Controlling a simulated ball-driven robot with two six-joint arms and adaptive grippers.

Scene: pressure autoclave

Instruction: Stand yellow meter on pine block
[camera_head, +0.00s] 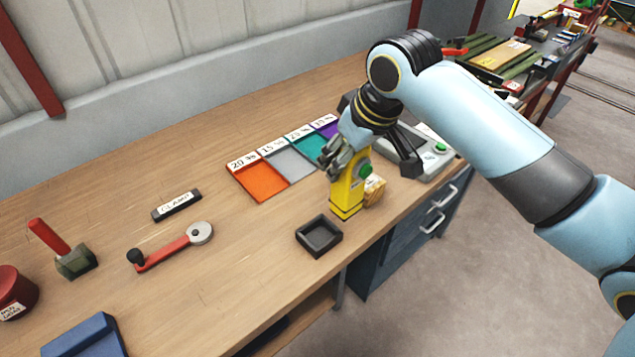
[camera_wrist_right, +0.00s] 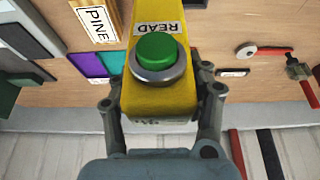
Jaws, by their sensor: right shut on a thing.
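The yellow meter (camera_head: 346,197) is upright near the bench's front edge, with a green button on its side. My right gripper (camera_head: 341,158) is shut on its upper part. In the right wrist view, the meter (camera_wrist_right: 163,100), with its green button and READ label, sits between my right gripper's fingers. The pine block (camera_head: 375,190) is just right of the meter in the head view, partly hidden behind it. Its PINE label shows in the wrist view (camera_wrist_right: 97,20). I cannot tell whether the meter's base touches the bench. My left gripper is out of view.
A black square tray (camera_head: 319,237) lies left of the meter, near the front edge. Coloured percent-labelled trays, including an orange one (camera_head: 262,182), lie behind. A grey device (camera_head: 437,160) stands to the right. A red-handled crank (camera_head: 170,248) lies left; bench between is clear.

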